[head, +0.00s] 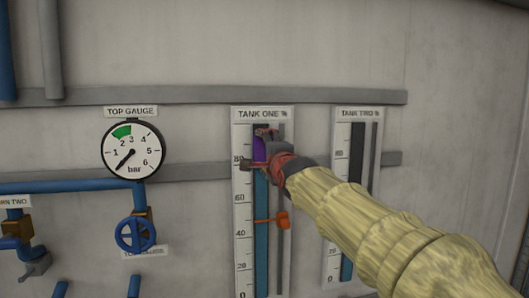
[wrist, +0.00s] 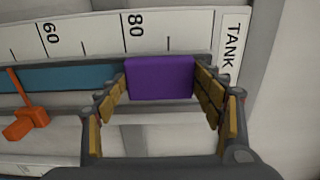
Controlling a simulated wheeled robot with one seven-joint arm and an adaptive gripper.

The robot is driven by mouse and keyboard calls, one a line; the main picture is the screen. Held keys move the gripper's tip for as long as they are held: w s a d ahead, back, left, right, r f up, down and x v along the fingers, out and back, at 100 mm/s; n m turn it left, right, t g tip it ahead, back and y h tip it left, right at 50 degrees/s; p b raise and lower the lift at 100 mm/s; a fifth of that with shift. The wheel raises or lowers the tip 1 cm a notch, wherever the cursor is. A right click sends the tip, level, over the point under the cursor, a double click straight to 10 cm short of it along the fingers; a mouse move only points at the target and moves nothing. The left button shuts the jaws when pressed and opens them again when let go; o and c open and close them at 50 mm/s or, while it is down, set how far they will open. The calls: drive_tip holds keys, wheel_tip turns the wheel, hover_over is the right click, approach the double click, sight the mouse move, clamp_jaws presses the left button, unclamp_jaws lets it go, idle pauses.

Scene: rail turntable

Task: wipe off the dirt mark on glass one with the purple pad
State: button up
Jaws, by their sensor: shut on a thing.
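The purple pad (wrist: 160,78) is between the fingers of my gripper (wrist: 160,95), which is shut on it. In the head view the pad (head: 259,149) shows as a small purple patch in front of the upper part of glass one, and my gripper (head: 264,150) partly covers it. Glass one (head: 262,195) is the upright tube on the tank one scale, with blue liquid up to near the pad. The pad lies over the glass near the 80 mark; I cannot tell whether it touches. No dirt mark shows; the pad and gripper hide part of the glass.
An orange pointer (head: 282,220) sticks out from glass one near 50. The tank two gauge (head: 357,150) is close on the right, behind my arm. A round dial (head: 132,150), a blue valve wheel (head: 135,234) and blue pipes are on the left.

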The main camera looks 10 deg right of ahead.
wheel_tip(320, 180, up, 2)
drive_tip(key=shift+r+p, duration=0.1)
drive_tip(key=shift+p, duration=0.55)
drive_tip(key=shift+r, duration=1.95)
drive_tip(key=shift+f+b, duration=6.45)
drive_tip(key=shift+b, duration=0.45)
drive_tip(key=shift+r+p, duration=3.85)
drive_tip(key=shift+r, duration=2.7)
drive_tip(key=shift+s+f, duration=0.1)
drive_tip(key=b, duration=0.3)
approach(261, 127)
drive_tip(key=shift+f+b, duration=0.1)
drive_tip(key=shift+b, duration=0.2)
